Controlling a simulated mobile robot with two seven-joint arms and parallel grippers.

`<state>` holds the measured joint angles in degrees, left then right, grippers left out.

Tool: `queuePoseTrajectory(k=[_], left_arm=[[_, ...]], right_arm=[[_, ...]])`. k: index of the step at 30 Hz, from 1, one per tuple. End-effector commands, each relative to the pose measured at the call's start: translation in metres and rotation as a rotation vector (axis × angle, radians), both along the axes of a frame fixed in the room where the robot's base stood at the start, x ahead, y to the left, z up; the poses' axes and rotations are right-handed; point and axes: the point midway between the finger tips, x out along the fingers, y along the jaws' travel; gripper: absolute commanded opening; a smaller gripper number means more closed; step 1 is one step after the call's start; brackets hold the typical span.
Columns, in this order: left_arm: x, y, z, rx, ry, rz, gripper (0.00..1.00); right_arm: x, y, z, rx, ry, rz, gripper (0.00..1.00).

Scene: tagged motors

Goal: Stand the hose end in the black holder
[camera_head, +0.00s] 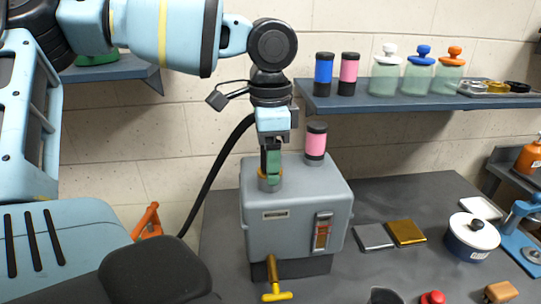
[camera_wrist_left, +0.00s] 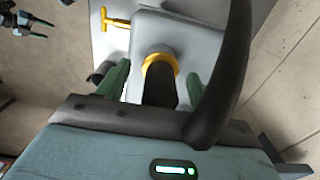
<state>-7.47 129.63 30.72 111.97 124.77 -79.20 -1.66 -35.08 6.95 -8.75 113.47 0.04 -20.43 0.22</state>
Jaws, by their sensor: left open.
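My left gripper (camera_head: 270,175) points down over the top of the grey box (camera_head: 262,236). In the left wrist view its green fingers (camera_wrist_left: 155,82) are open, one each side of the black hose end (camera_wrist_left: 160,93). The hose end is at the gold ring (camera_wrist_left: 160,57) of the box's top port. The black hose (camera_head: 217,163) arches up behind the gripper in the head view. A dark round cup (camera_head: 383,296), perhaps the black holder, is cut off at the bottom edge. My right gripper (camera_wrist_left: 42,29) shows small in the left wrist view, its fingers apart.
A pink canister (camera_head: 316,144) stands on the box's back right. A yellow T-handle (camera_head: 275,292) sticks out in front. Silver (camera_head: 373,237) and gold (camera_head: 406,233) plates, a blue pot (camera_head: 471,240) and a red knob (camera_head: 433,297) are to the right. A loaded shelf (camera_head: 420,102) hangs behind.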

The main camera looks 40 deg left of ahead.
Motion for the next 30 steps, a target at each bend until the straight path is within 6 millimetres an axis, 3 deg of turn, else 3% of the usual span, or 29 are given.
queuePoseTrajectory(k=[28, 30], left_arm=[[0.0001, 0.0001, 0.0000, 0.000, 0.000, 0.000, 0.65], [0.0001, 0.0001, 0.0000, 0.000, 0.000, 0.000, 0.58]], right_arm=[[0.0029, 0.0030, 0.0029, 0.009, -0.006, -0.011, 0.69], [0.0028, 0.0030, 0.0029, 0.009, -0.006, -0.011, 0.69]])
